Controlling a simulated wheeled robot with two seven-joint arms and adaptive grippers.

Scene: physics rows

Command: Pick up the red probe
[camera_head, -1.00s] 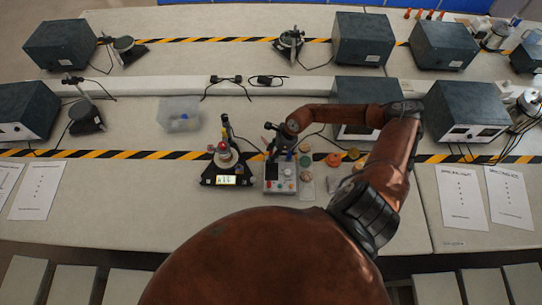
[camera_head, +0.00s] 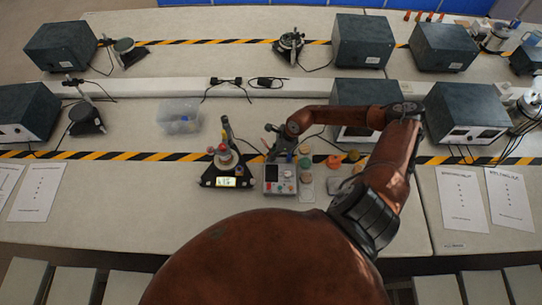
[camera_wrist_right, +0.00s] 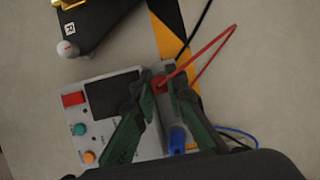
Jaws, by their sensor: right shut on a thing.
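My right gripper (camera_head: 270,152) is over the back left part of a small grey meter box (camera_head: 281,188). In the right wrist view its two green fingers (camera_wrist_right: 161,82) are closed around the red probe (camera_wrist_right: 162,87), between their tips. A red wire (camera_wrist_right: 208,48) runs from the probe up and to the right. The probe is mostly hidden by the fingers, and I cannot tell whether it still touches the box. The box also shows in the wrist view (camera_wrist_right: 100,105). A blue probe (camera_wrist_right: 177,140) with a blue wire is beside the right finger. My left gripper is out of view.
Several small coloured jars (camera_head: 333,161) stand to the right. A clear bin (camera_head: 179,116) is farther back left.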

